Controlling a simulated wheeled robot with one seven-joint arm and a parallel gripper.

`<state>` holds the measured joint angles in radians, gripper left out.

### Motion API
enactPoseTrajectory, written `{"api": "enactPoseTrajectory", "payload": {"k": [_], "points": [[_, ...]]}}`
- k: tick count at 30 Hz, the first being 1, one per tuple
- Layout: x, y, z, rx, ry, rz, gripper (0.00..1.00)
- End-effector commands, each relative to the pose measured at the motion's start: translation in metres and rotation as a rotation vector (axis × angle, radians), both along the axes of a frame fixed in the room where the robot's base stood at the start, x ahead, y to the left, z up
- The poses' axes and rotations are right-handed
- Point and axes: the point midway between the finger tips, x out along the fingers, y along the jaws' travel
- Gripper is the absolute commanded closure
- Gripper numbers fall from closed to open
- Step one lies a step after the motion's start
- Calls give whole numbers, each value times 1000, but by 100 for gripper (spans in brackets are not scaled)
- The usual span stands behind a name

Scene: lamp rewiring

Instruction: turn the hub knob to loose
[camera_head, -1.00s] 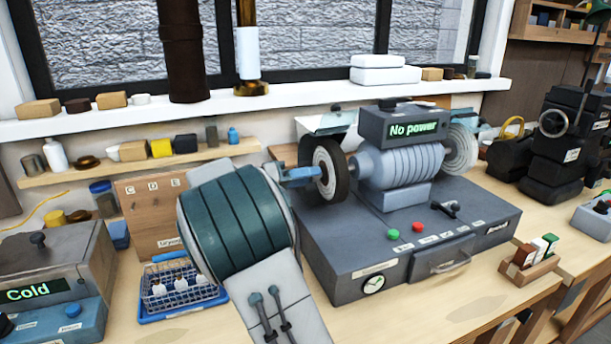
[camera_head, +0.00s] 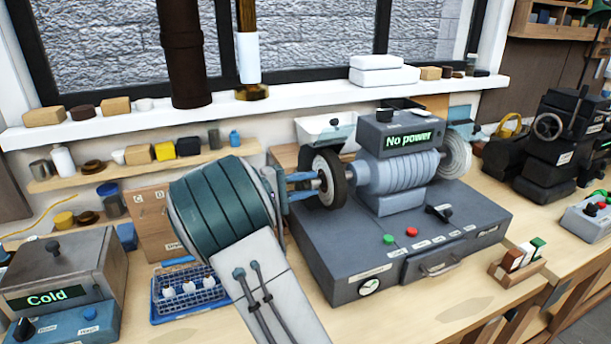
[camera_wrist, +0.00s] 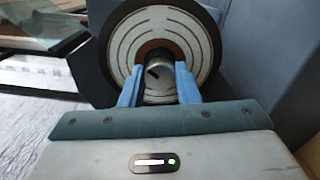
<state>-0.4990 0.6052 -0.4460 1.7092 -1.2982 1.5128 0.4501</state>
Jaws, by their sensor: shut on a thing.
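The hub knob (camera_wrist: 158,74) is a small grey metal cap with a dark mark, at the centre of the wheel (camera_wrist: 190,45) in the wrist view. The wheel has a dark rim and a pale face with curved dark lines; in the head view the wheel (camera_head: 336,178) is at the left end of the grey motor (camera_head: 395,178). My gripper (camera_wrist: 158,82) has its two blue fingers on either side of the knob, closed on it. In the head view my gripper (camera_head: 318,181) reaches the hub from the left. Any loose or tight marking is too small to read.
The motor stands on a grey cabinet (camera_head: 340,265) with red and green buttons; its display (camera_head: 408,137) reads "No power". A blue wire basket (camera_head: 185,290) and a metal box (camera_head: 65,265) reading "Cold" are to the left. A small wooden rack (camera_head: 518,268) is right.

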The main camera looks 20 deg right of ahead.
Motion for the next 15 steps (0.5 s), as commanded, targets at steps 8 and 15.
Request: {"api": "enactPoseTrajectory", "payload": {"k": [8,15], "points": [[1,0,6,0,263,2,94],[0,0,5,1,492,1,94]]}}
